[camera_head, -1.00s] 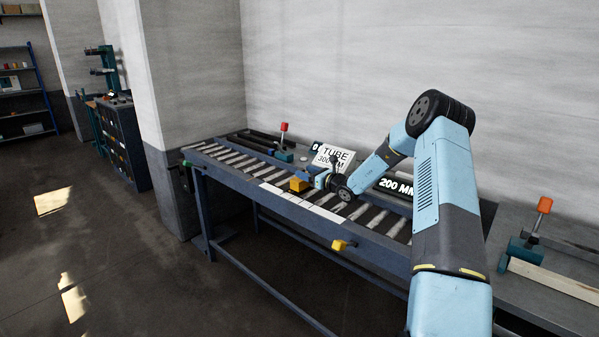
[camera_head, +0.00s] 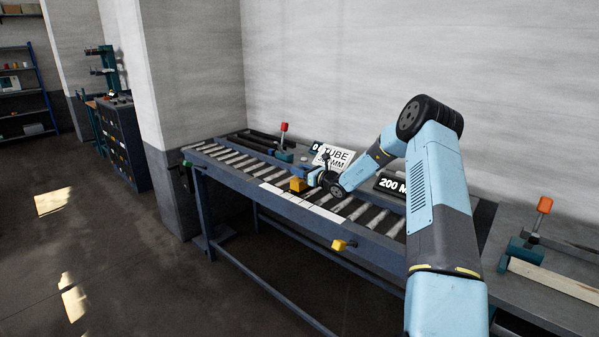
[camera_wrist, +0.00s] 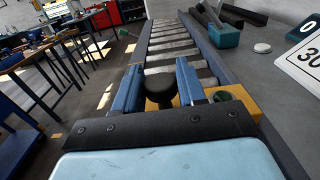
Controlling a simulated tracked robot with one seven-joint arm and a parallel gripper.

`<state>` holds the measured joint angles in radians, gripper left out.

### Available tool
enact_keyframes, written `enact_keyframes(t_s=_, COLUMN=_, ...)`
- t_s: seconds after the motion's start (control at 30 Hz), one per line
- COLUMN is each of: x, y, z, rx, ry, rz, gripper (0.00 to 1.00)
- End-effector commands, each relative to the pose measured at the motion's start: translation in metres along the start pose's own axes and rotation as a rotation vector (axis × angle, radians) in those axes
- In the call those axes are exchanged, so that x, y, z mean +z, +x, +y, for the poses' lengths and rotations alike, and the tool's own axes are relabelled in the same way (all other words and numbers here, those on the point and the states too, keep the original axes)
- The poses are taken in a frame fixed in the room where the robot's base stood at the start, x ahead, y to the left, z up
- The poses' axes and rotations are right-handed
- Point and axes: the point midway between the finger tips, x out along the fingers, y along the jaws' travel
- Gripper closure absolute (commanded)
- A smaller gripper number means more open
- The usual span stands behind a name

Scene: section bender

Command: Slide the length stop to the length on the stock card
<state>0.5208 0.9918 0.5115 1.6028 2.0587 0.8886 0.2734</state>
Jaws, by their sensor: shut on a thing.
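The length stop (camera_head: 298,184) is a small yellow block on the front rail of the roller table. In the wrist view its yellow body (camera_wrist: 240,98) shows at the right of my fingers, and a black round knob (camera_wrist: 160,92) stands between them. My gripper (camera_wrist: 158,76) is shut on this knob, one blue finger on each side. In the head view my gripper (camera_head: 314,178) is low at the right of the yellow block. The stock card (camera_head: 338,158) stands behind the rollers and reads TUBE 300 MM; my arm partly covers it.
A white scale strip (camera_head: 302,202) runs along the front rail. Signs reading 0 (camera_head: 316,147) and 200 MM (camera_head: 390,185) stand behind, the latter partly hidden by my arm. A red-topped teal clamp (camera_head: 284,145) is at the back. A yellow knob (camera_head: 343,245) sticks out in front.

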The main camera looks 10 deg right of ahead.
Motion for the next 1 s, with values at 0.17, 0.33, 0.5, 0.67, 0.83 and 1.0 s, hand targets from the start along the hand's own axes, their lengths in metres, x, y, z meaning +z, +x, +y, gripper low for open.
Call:
enact_keyframes(t_s=0.17, x=0.0, y=0.0, z=0.0, rx=0.001, ry=0.0, rz=0.0, gripper=0.9)
enact_keyframes(t_s=0.33, x=0.0, y=0.0, z=0.001, rx=0.001, ry=0.0, rz=0.0, gripper=1.0)
enact_keyframes(t_s=0.5, x=0.0, y=-0.001, z=0.001, rx=0.001, ry=0.0, rz=0.001, gripper=1.0)
enact_keyframes(t_s=0.67, x=-0.001, y=-0.026, z=-0.001, rx=-0.001, ry=0.001, rz=0.004, gripper=1.0)
enact_keyframes(t_s=0.83, x=-0.001, y=-0.069, z=-0.001, rx=-0.001, ry=0.002, rz=0.003, gripper=1.0)
enact_keyframes(t_s=1.0, x=-0.001, y=-0.096, z=0.0, rx=0.0, ry=0.001, rz=0.003, gripper=1.0)
